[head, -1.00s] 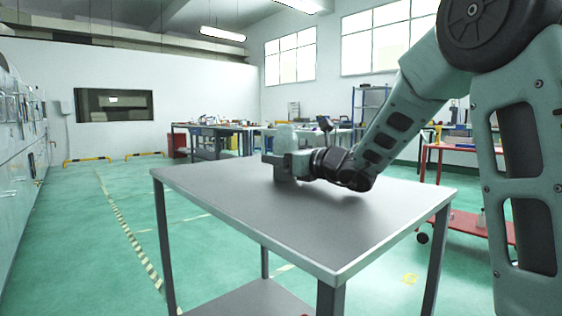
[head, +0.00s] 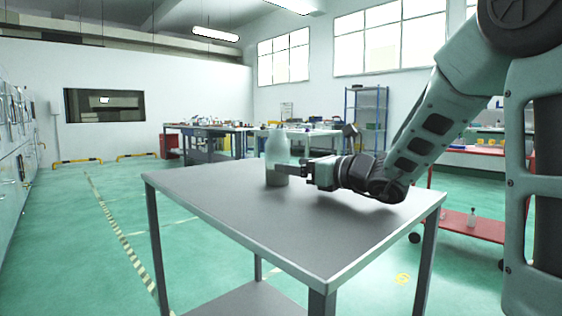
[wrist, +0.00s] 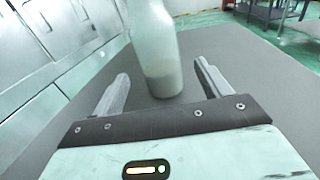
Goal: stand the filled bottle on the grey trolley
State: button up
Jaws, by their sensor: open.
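The filled bottle (head: 276,158) stands upright on the top of the grey trolley (head: 240,215), towards its far side. It is pale and translucent, with contents in its lower part. My gripper (head: 292,172) is just to the right of the bottle in the head view, low over the trolley top. In the wrist view the bottle (wrist: 156,55) stands ahead, its base at about the fingertips; its top is cut off by the frame. The fingers (wrist: 160,80) are spread apart on either side, with gaps to the bottle.
Workbenches (head: 205,130) and a blue shelf rack (head: 366,115) are at the back. The grey trolley's top is otherwise clear.

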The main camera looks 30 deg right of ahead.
jog(key=shift+v, duration=2.2)
